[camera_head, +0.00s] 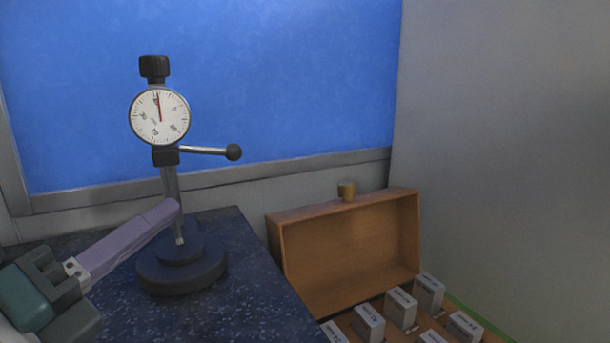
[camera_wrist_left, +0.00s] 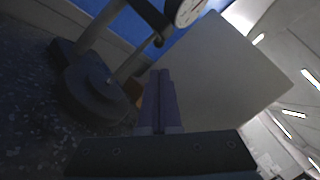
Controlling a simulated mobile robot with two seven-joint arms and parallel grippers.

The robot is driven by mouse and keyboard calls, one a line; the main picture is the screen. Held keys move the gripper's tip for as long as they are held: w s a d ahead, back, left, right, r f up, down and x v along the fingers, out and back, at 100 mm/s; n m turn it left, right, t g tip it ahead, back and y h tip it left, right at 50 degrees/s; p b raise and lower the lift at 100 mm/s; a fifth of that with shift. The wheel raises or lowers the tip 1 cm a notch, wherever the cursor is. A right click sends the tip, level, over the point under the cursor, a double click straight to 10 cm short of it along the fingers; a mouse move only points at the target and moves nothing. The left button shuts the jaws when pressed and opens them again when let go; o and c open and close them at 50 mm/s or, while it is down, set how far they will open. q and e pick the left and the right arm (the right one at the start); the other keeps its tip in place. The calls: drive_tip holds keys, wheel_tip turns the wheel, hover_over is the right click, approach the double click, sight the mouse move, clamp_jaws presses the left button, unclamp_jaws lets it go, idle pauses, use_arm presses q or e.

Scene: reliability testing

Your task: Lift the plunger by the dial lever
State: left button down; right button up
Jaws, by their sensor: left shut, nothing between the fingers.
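A dial gauge (camera_head: 160,116) with a white face and a red needle stands upright on a stand with a round dark base (camera_head: 182,276). Its lever (camera_head: 204,151) sticks out to the right and ends in a black ball. The thin plunger (camera_head: 180,240) points down to the round base. The gauge's face (camera_wrist_left: 189,11) shows partly at the top of the left wrist view. My left gripper (camera_head: 172,208) is shut and empty, with its purple fingers in front of the stand's post, below the dial and lever. My right gripper is not in view.
The stand is on a dark speckled slab (camera_head: 255,300). An open wooden box (camera_head: 345,210) with several grey labelled blocks (camera_head: 428,291) is at the right. A blue panel (camera_head: 250,80) and a grey wall (camera_head: 500,150) are behind. The slab right of the base is clear.

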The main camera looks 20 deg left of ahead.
sight(209, 152)
use_arm(q)
drive_tip(key=p+x, duration=0.1)
drive_tip(key=x, duration=0.7)
drive_tip(key=shift+w, duration=0.2)
drive_tip(key=shift+p+x, duration=0.3)
drive_tip(key=shift+x, duration=0.5)
drive_tip(key=shift+n+t+b, duration=0.3)
drive_tip(key=shift+b, duration=0.15)
